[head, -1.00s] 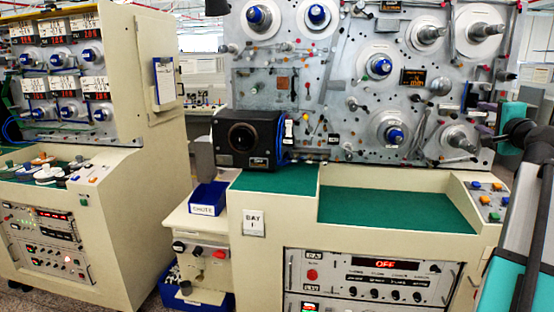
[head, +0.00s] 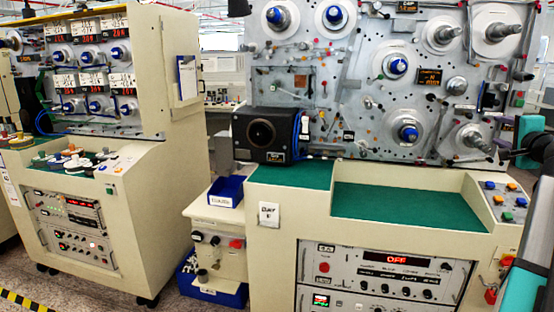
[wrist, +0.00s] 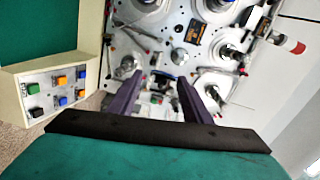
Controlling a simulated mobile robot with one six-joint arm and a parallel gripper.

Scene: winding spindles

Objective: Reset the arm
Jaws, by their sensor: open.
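My gripper (wrist: 160,82) shows in the wrist view with its two dark purple fingers spread apart and nothing between them. It points towards the winding machine's grey spindle panel, which fills the background there. In the head view my teal and grey arm is at the right edge, in front of the machine's right side. The winding machine (head: 345,120) has several spindles, some with blue hubs, above a green-topped desk. Whether the gripper touches anything is not clear, but no contact shows.
A button box (wrist: 60,90) with coloured buttons lies left of the gripper in the wrist view. A blue bin (head: 226,192) sits on a side stand. A second machine (head: 130,210) stands at the left. Floor shows between the two machines.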

